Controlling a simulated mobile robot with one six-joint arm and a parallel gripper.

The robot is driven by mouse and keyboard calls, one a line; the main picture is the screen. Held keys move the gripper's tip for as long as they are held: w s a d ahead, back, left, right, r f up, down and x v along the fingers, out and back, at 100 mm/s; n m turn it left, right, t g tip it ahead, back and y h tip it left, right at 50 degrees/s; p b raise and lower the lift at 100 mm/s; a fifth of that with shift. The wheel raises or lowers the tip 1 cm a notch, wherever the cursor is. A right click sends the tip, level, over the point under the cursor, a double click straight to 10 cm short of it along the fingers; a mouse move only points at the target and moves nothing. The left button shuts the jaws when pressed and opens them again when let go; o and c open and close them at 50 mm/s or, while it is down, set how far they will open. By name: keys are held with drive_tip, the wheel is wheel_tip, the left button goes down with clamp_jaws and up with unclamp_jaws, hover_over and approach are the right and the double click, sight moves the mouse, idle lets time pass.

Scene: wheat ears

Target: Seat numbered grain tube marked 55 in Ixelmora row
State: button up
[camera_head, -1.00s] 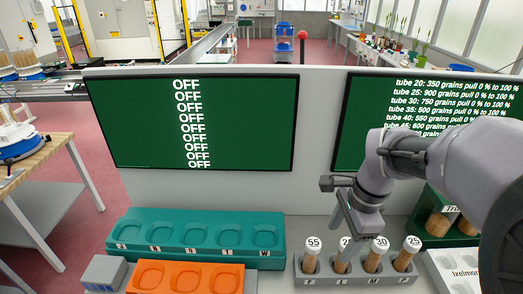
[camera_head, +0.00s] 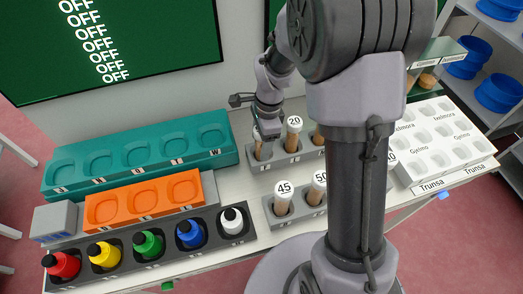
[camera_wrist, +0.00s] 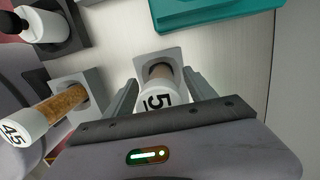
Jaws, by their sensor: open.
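The tube marked 55 (camera_wrist: 162,100) has a white cap and a grain-filled body; in the wrist view only part of its number shows. It stands in the leftmost slot of the back grey rack (camera_head: 288,158). My gripper (camera_wrist: 160,82) is open, with one finger on each side of this tube; whether they touch it I cannot tell.
Tube 20 (camera_head: 294,124) stands close beside my gripper. Tubes 45 (camera_head: 284,197) and 50 (camera_head: 318,187) stand in the front rack. Teal (camera_head: 143,160) and orange (camera_head: 145,203) trays and several coloured bottles (camera_head: 148,243) are at the left. My arm hides the middle right.

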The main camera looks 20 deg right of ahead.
drive_tip(key=shift+f, duration=0.65)
drive_tip(key=shift+a+r, duration=0.1)
drive_tip(key=shift+r, duration=0.05)
drive_tip(key=shift+c, duration=0.4)
clamp_jaws()
wheel_tip(320, 180, up, 10)
drive_tip(key=p, duration=0.3)
